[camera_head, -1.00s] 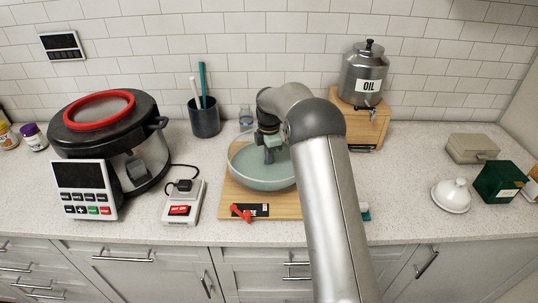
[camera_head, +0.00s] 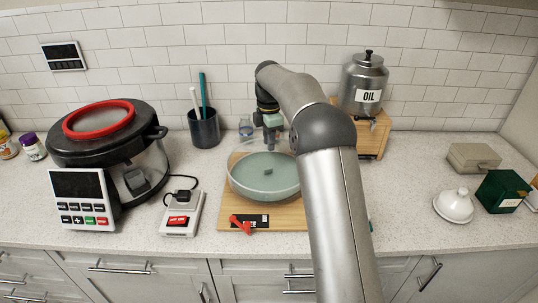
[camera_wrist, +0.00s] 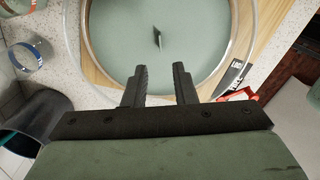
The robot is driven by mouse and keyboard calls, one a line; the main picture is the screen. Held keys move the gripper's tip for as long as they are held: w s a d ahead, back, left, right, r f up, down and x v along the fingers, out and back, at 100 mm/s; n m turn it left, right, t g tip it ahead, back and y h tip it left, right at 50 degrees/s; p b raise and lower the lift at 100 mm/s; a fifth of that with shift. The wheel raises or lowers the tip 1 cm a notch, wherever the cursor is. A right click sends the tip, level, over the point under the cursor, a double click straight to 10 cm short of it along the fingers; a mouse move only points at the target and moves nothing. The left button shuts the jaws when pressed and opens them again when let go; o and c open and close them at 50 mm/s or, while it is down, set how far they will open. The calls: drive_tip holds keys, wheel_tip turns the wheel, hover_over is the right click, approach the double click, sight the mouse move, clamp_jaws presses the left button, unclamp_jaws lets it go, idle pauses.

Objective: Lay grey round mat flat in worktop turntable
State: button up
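The grey-green round mat (camera_head: 262,181) lies inside the clear-rimmed worktop turntable (camera_head: 231,187) and looks flat. A small upright tab stands near the mat's middle. In the wrist view the mat (camera_wrist: 200,38) fills most of the space inside the turntable's clear rim (camera_wrist: 249,38), with the tab beyond my fingertips. My gripper (camera_head: 270,144) is above the back part of the turntable, clear of the mat. In the wrist view my gripper (camera_wrist: 160,70) has its two fingers apart with nothing between them.
The turntable stands on a wooden board (camera_head: 287,216) with a red lever (camera_head: 241,225) at its front. A dark cup (camera_head: 204,129) and small bottle (camera_head: 246,126) stand behind. An oil canister (camera_head: 362,82) is at right and a large cooker (camera_head: 105,140) at left.

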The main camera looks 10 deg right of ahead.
drive_tip(key=s+r+m, duration=0.3)
drive_tip(key=s+m, duration=0.2)
drive_tip(key=s, duration=0.5)
drive_tip(key=s+r+m, duration=0.3)
drive_tip(key=s+m, duration=0.2)
drive_tip(key=s, duration=0.5)
drive_tip(key=s+f+m, duration=0.4)
drive_tip(key=s+m, duration=0.1)
drive_tip(key=s, duration=0.6)
drive_tip(key=s+f+m, duration=0.3)
drive_tip(key=s+m, duration=0.1)
drive_tip(key=s, duration=0.7)
drive_tip(key=shift+s+f+m+t, duration=0.3)
drive_tip(key=shift+f+m+t, duration=0.1)
